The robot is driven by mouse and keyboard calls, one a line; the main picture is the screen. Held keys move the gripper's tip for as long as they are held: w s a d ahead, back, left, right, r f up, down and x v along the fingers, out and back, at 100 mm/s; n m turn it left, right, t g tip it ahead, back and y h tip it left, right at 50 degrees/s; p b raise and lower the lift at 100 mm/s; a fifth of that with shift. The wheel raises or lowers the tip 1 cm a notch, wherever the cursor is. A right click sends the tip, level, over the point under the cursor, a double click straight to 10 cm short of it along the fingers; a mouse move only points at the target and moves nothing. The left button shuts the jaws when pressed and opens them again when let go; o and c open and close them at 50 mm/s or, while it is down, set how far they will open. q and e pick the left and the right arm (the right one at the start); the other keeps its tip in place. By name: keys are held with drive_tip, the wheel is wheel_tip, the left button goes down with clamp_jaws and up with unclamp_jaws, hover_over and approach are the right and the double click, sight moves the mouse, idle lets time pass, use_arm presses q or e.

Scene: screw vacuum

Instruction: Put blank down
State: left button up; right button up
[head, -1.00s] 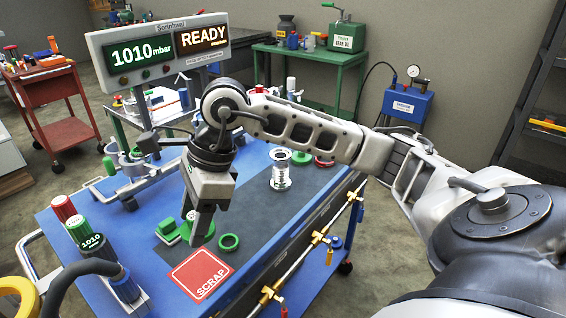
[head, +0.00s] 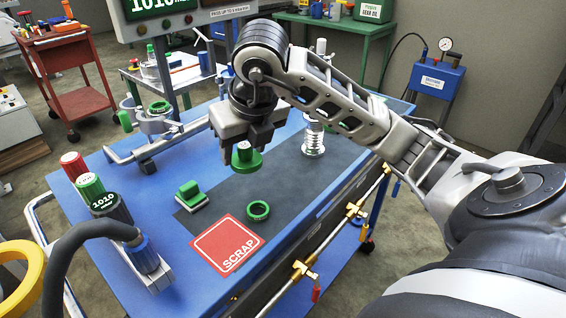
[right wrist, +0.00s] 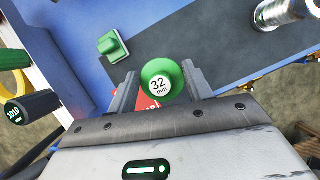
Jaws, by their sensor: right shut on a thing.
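The green blank (head: 247,161), a round piece with a knob, is between the fingers of my right gripper (head: 244,148). In the right wrist view the blank (right wrist: 153,70) has a white top marked "32 mm". My right gripper (right wrist: 161,84) is shut on it there. The blank appears held above the dark mat (head: 290,180), behind the green ring (head: 258,210); its exact height is hard to tell. The red SCRAP square (head: 227,245) lies nearer the front. My left gripper is not in view.
A green block (head: 190,195) on a grey base sits left of the ring. A clear-and-metal cylinder (head: 313,138) stands behind right. Brass valves (head: 305,268) run along the table's side.

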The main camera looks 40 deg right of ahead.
hover_over(272, 181)
drive_tip(key=s+a, duration=0.1)
drive_tip(key=s, duration=0.1)
drive_tip(key=f, duration=0.2)
drive_tip(key=f+b, duration=0.1)
drive_tip(key=f, duration=0.2)
drive_tip(key=shift+w+a+f, duration=0.2)
drive_tip(key=shift+w+d+f, duration=0.1)
drive_tip(key=shift+d+f, duration=0.35)
drive_tip(key=shift+f, duration=0.05)
drive_tip(key=f, duration=0.3)
drive_tip(key=shift+d+f, duration=0.2)
drive_tip(key=shift+f, duration=0.05)
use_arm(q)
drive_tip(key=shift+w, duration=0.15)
use_arm(e)
drive_tip(key=shift+f, duration=0.2)
drive_tip(key=o, duration=1)
drive_tip(key=shift+r, duration=0.1)
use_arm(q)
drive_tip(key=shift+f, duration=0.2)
